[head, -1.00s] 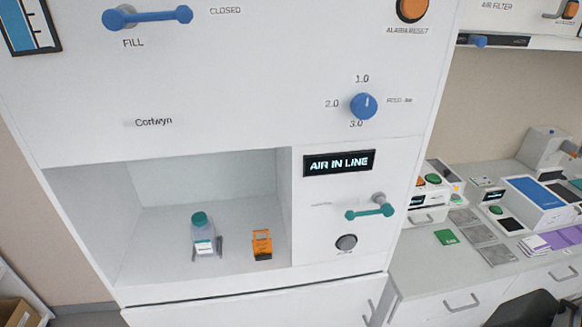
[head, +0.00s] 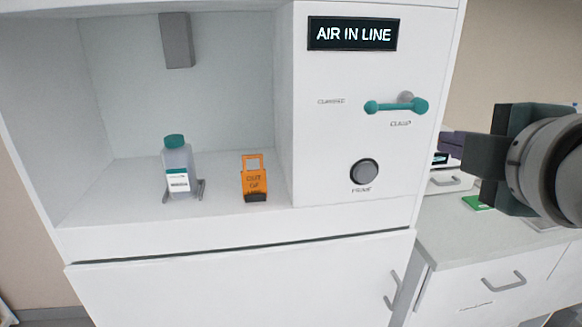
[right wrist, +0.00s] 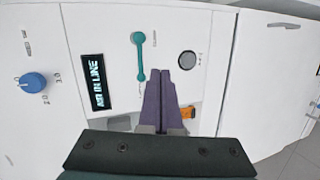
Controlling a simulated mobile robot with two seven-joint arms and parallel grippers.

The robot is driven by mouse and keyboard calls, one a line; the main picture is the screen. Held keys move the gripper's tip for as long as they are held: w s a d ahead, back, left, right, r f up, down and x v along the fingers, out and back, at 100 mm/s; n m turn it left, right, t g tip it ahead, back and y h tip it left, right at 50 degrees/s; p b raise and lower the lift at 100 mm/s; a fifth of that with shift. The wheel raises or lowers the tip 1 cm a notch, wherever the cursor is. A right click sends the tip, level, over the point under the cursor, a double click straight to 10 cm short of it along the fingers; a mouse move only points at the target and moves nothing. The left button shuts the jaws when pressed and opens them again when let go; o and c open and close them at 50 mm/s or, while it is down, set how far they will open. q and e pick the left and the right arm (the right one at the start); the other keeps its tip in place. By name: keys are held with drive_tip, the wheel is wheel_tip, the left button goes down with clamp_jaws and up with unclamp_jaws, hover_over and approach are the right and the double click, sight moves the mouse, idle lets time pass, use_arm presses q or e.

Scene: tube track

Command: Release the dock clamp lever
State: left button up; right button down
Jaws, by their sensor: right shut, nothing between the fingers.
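The teal dock clamp lever (head: 396,106) lies roughly horizontal on the white front panel, beside small print and above the word CLAMP. It also shows in the right wrist view (right wrist: 140,57). My right gripper (head: 482,155) is at the right of the head view, apart from the lever and to its right. In the right wrist view its dark fingers (right wrist: 160,75) are together and empty, pointing toward the panel near the lever. A bottle with a teal cap (head: 178,168) stands in the open bay, between small grey brackets. My left gripper is not in view.
A display (head: 352,33) reads AIR IN LINE above the lever. A round grey button (head: 364,172) sits below it. An orange tag-like piece (head: 254,180) stands in the bay. A side counter (head: 450,240) lies at the right. The space before the panel is clear.

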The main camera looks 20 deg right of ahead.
sight(394, 107)
drive_tip(key=w+f+n+t+b, duration=0.4)
drive_tip(key=f+n+t+b, duration=0.7)
drive_tip(key=n+b, duration=1)
drive_tip(key=f+b, duration=0.2)
drive_tip(key=b, duration=0.8)
drive_tip(key=shift+d+y, duration=0.2)
drive_tip(key=shift+y, duration=0.1)
drive_tip(key=shift+r, duration=0.1)
drive_tip(key=s+r+p+x, duration=0.1)
drive_tip(key=p+x, duration=0.3)
drive_tip(key=x, duration=0.8)
drive_tip(key=shift+r, duration=0.85)
